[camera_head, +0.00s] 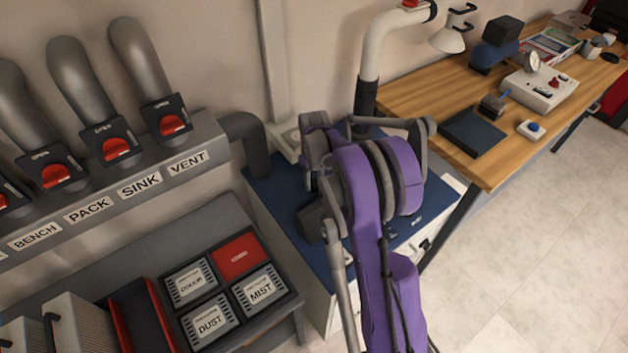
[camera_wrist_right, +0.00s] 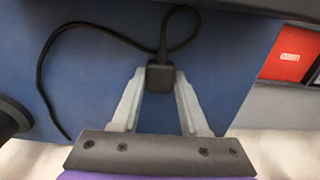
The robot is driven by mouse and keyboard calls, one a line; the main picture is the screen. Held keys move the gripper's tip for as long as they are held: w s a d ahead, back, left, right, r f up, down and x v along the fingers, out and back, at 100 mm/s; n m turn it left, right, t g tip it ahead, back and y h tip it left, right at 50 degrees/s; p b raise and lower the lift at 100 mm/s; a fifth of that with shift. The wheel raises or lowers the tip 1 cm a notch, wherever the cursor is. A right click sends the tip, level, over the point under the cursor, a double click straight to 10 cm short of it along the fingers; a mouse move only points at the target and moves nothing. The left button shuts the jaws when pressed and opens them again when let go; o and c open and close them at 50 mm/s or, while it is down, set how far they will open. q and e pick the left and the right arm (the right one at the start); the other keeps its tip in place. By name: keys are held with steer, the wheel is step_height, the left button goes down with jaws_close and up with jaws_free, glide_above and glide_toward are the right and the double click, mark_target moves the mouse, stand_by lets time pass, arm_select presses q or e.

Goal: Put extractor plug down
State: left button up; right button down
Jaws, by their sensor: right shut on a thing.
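The extractor plug (camera_wrist_right: 160,77) is a small black block with a thin black cable (camera_wrist_right: 70,25) looping from it, seen in the right wrist view. My right gripper (camera_wrist_right: 160,84) is shut on it, with its two pale fingertips at its sides. The plug is over the blue top (camera_wrist_right: 100,70) of a low white cabinet; I cannot tell whether it touches. In the head view my purple right arm reaches over this blue top (camera_head: 277,190), and the plug is hidden or too small to make out. My left gripper is not in view.
Left of the cabinet, a grey stand holds a tray with DUST (camera_head: 208,318), MIST (camera_head: 261,290) and red cartridges (camera_head: 238,256). Grey ducts with red levers (camera_head: 117,148) line the wall above. A wooden bench (camera_head: 500,150) with devices stands at right. A white extraction arm (camera_head: 372,55) rises behind.

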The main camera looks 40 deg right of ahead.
mark_target(315, 183)
steer(key=shift+f+b, duration=0.35)
steer(key=shift+f, duration=0.25)
steer(key=shift+c, duration=2.1)
jaws_free()
steer(key=shift+r, duration=0.15)
steer(key=shift+r+p, duration=0.35)
steer(key=shift+r, duration=0.05)
step_height(315, 183, up, 11)
steer(key=s+a+r+t, duration=0.1)
steer(key=s+a+r, duration=0.15)
steer(key=a, duration=0.45)
steer(key=s+a+r+t, duration=0.1)
steer(key=s+a+r, duration=0.1)
steer(key=s+a, duration=0.35)
steer(key=s+a+f+n+t, duration=0.1)
steer(key=s+a+f+t, duration=0.2)
steer(key=s+a, duration=0.7)
steer(key=shift+s+a+f+t+p, duration=0.35)
steer(key=shift+a+f, duration=0.45)
steer(key=shift+a, duration=0.45)
